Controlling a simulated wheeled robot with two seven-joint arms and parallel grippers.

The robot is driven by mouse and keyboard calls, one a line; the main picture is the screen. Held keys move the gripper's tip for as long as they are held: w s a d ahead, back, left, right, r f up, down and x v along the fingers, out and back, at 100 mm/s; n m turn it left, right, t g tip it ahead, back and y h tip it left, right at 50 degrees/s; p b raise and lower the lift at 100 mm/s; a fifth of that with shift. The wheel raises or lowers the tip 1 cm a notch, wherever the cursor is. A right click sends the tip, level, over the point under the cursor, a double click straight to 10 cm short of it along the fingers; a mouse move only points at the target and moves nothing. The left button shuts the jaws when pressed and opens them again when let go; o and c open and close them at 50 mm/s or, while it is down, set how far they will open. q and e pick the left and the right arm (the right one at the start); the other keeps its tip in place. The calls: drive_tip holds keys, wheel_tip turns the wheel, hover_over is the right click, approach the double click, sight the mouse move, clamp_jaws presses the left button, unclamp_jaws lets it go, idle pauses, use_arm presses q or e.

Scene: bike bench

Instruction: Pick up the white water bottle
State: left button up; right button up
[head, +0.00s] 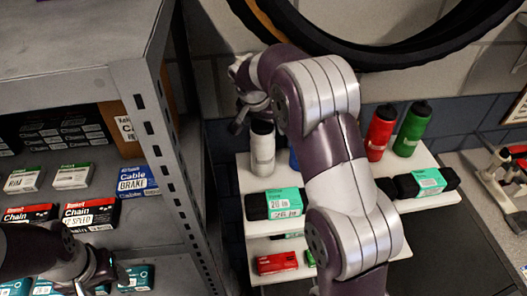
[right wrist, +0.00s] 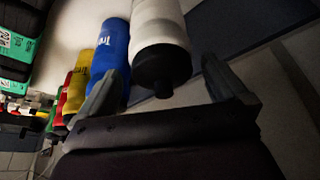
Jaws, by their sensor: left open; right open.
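The white water bottle (head: 262,150) has a black cap and stands upright at the left end of the top white shelf. My right gripper (head: 245,104) is at the bottle's cap, over the shelf, partly hidden by my own arm. In the right wrist view the white bottle (right wrist: 160,42) lies between the two open fingers of my right gripper (right wrist: 158,88), cap toward the palm. The fingers do not visibly close on it. My left gripper (head: 104,268) is at the lower left, in front of the grey shelving, and is open.
A blue bottle (right wrist: 116,45) stands right beside the white one, close to a finger. Yellow, red (head: 381,132) and green (head: 411,128) bottles share the shelf. Boxed tubes (head: 274,204) lie on the step below. A grey metal rack (head: 150,130) stands left; tyres (head: 375,50) hang above.

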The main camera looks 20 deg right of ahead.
drive_tip(key=shift+s+r, duration=0.1)
drive_tip(key=shift+r, duration=0.05)
drive_tip(key=shift+a, duration=0.1)
drive_tip(key=c, duration=0.4)
drive_tip(key=shift+w+a, duration=0.1)
drive_tip(key=shift+w, duration=0.15)
drive_tip(key=c, duration=1)
drive_tip(key=shift+s, duration=0.1)
